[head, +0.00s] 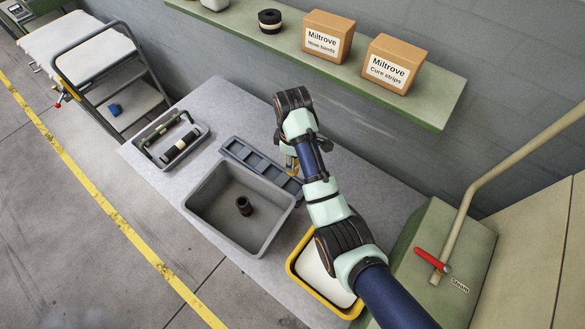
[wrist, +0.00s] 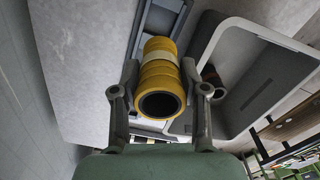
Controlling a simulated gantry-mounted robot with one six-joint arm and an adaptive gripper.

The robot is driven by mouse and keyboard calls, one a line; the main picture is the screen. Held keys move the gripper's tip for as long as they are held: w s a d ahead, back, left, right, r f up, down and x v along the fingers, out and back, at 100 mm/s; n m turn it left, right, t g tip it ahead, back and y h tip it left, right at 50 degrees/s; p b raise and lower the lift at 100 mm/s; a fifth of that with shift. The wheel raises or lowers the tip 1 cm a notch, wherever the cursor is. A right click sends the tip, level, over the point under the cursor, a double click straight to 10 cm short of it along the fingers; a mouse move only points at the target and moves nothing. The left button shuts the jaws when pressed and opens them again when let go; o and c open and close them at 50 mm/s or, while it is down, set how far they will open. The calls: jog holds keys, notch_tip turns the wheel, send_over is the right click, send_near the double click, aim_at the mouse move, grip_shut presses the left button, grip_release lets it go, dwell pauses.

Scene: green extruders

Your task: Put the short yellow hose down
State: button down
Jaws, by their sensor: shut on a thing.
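My gripper (wrist: 161,72) is shut on the short yellow hose (wrist: 158,50) in the wrist view, one finger on each side. The hose is a ribbed yellow tube with a pale band, and its dark open end faces the camera. In the head view, my gripper (head: 292,164) is over the right part of the grey divided rack (head: 235,149), and my arm hides part of that area. Only a small bit of yellow shows there. I cannot tell how high the hose is above the table or rack.
A grey bin (head: 205,213) with a short black piece (head: 244,205) inside stands left of my arm. A small tray (head: 143,147) of dark hoses is farther left. A yellow-rimmed tray (head: 296,279) lies under my arm. A green shelf (head: 440,108) with boxes overhangs behind.

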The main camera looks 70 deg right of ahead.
notch_tip(320, 180, up, 7)
jog(key=p, duration=0.4)
jog(key=shift+f+b, duration=4.35)
jog(key=shift+f, duration=5.8)
jog(key=shift+f, duration=0.2)
jog(key=c, duration=0.6)
grip_release()
